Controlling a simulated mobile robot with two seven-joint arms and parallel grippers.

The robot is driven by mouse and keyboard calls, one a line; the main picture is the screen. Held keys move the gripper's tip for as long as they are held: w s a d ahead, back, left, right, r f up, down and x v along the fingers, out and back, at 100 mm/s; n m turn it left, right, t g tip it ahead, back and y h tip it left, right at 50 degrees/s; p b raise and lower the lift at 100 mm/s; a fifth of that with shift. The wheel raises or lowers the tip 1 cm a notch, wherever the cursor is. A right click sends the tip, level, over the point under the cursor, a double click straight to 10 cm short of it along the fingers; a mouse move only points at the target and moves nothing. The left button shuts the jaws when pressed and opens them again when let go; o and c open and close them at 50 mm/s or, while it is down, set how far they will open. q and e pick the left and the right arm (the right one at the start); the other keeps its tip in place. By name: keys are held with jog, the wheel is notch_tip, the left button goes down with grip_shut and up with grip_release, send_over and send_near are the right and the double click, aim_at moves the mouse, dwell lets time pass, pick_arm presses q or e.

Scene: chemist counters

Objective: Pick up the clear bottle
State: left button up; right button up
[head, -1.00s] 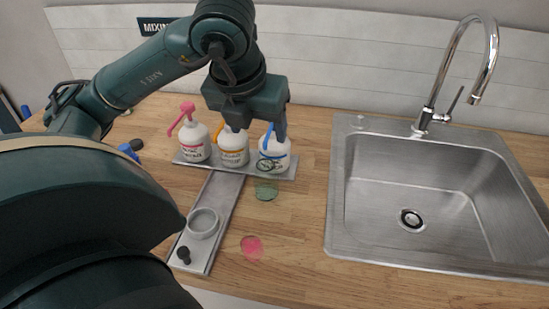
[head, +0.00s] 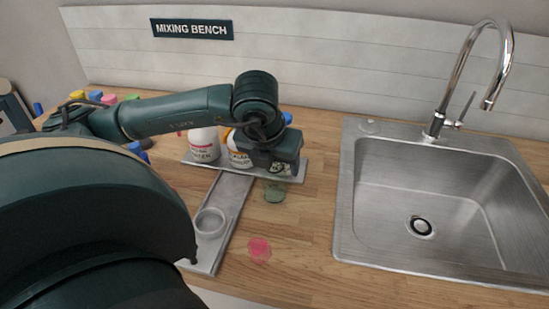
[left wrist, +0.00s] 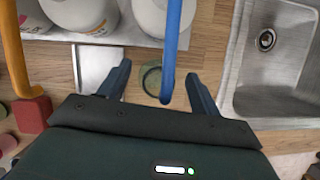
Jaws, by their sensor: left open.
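The clear bottle (head: 275,191), see-through with a green tint low down, stands on the wooden counter just in front of the tray of white pump bottles. Its upper part is partly hidden by my left gripper in the head view. In the left wrist view the bottle (left wrist: 152,80) shows as a round greenish shape between the fingers, partly covered by a blue spout. My left gripper (left wrist: 158,76) is open and empty, its fingers to either side of the bottle in that view. Contact cannot be seen. My right gripper is not in view.
White pump bottles (head: 204,146) stand on a metal tray (head: 294,170); a blue spout (left wrist: 171,45) crosses close to my fingers. A metal strip with a ring (head: 210,221) lies left. A pink patch (head: 258,249) is in front. A sink (head: 360,225) is right.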

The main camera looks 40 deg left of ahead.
pick_arm(q)
jog(key=shift+c, duration=0.4)
grip_shut()
jog(key=shift+r, duration=0.2)
